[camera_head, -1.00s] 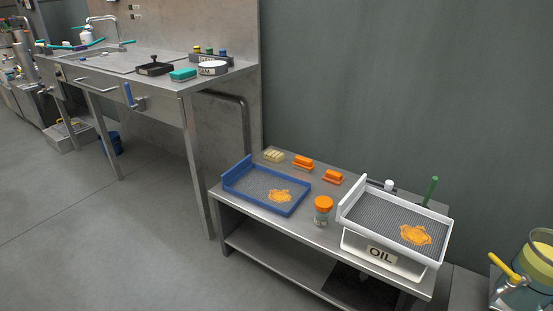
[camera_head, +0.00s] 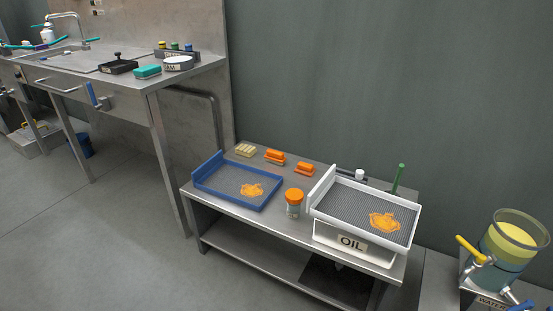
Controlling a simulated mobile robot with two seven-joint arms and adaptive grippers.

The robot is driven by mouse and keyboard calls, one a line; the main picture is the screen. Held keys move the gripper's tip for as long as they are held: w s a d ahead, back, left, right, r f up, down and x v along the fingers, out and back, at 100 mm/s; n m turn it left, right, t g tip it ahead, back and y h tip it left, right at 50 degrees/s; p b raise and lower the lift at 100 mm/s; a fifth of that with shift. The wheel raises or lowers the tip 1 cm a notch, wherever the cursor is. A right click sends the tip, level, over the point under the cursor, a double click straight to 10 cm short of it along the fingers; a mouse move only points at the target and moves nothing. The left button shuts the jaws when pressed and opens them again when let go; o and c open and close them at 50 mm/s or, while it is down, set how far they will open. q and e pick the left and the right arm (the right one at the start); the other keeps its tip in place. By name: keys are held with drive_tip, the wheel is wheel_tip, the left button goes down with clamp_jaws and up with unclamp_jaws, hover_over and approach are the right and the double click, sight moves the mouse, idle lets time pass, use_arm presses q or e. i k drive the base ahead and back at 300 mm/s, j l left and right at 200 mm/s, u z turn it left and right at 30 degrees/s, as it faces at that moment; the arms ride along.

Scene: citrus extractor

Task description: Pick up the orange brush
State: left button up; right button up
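Two small orange block-shaped items lie at the back of the low steel table. One orange item (camera_head: 275,156) is nearer the blue tray, and the other orange item (camera_head: 304,168) is to its right, near the white tray. Either could be the orange brush; bristles are too small to make out. Neither of my grippers is in view.
The low table (camera_head: 262,226) also carries a blue tray (camera_head: 211,192), an orange-lidded jar (camera_head: 293,203), a white tray (camera_head: 411,235) over an OIL bin (camera_head: 371,252), and a pale sponge-like block (camera_head: 245,150). A sink bench (camera_head: 203,77) stands left, a yellow-filled vessel (camera_head: 511,240) right. Open floor lies front left.

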sight(274, 157)
drive_tip(key=j+z, duration=0.2)
drive_tip(key=z, duration=0.55)
drive_tip(key=j+z, duration=0.3)
drive_tip(key=j, duration=0.25)
drive_tip(key=j+z, duration=0.3)
drive_tip(key=j, duration=0.3)
